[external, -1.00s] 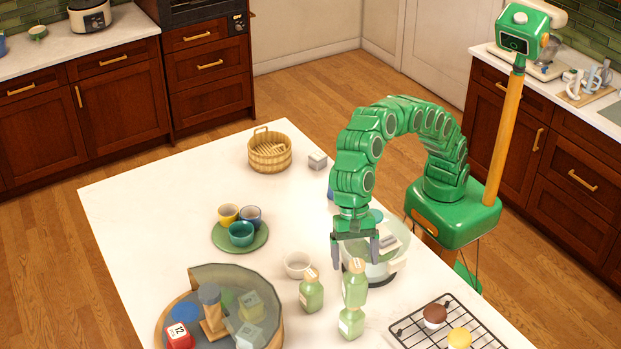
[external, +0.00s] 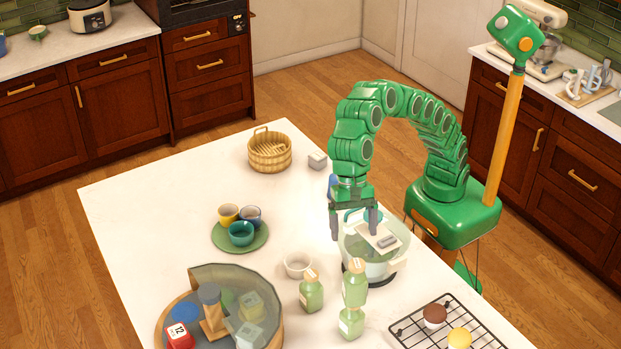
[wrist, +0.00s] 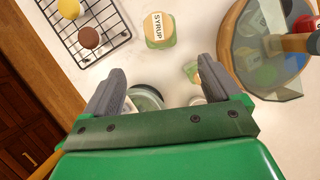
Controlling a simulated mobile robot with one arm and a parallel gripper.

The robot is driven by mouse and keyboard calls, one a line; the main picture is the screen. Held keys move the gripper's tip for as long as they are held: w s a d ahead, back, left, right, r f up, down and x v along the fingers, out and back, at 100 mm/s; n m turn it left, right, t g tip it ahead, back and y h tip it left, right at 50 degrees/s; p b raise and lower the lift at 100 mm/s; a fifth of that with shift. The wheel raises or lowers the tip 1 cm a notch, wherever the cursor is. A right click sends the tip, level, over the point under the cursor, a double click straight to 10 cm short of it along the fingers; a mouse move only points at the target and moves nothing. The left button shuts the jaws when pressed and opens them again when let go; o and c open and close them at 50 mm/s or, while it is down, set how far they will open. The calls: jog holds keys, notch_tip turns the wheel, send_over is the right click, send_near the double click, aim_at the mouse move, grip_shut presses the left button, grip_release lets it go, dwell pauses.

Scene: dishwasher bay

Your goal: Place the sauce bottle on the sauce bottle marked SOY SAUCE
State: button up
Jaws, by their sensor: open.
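In the external view one green sauce bottle (external: 355,286) stands upright on top of another green bottle (external: 351,323). A third bottle (external: 311,294) stands alone on the counter to their left. In the wrist view a bottle top marked SYRUP (wrist: 159,29) shows at the stack's place, with the lower bottle mostly hidden beneath it. The lone bottle also shows in the wrist view (wrist: 191,72). I cannot read a SOY SAUCE label. My gripper (external: 354,233) is open and empty, raised above and behind the stack, apart from it. Its spread fingers show in the wrist view (wrist: 160,84).
A wire rack (external: 402,334) with two cupcakes is right of the stack. A glass pot (external: 362,262) stands below and behind my gripper. A white bowl (external: 297,265) is near the lone bottle. A round divided tray (external: 272,325) is at front left.

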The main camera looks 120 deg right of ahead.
jog(key=s+d+f+n+g+h, duration=0.1)
jog(key=s+d+f+n, duration=0.2)
jog(key=s+d+n, duration=0.55)
jog(key=s+d+f+n+g+h, duration=0.1)
jog(key=s+d+f+n, duration=0.15)
jog(key=s+d, duration=1.1)
jog(key=s+d+f+n, duration=0.3)
jog(key=s+f, duration=0.1)
jog(key=s, duration=0.5)
jog(key=s+d+f+n+g+h, duration=0.1)
jog(key=s+d+f+n, duration=0.2)
jog(key=s, duration=0.7)
jog(key=s+d+f+n+h, duration=0.1)
jog(key=s+d+f+n, duration=0.2)
jog(key=s, duration=0.6)
jog(key=shift+s+d+f+n+g, duration=0.2)
jog(key=shift+d+f+n+g, duration=0.15)
jog(key=shift+f+n, duration=0.6)
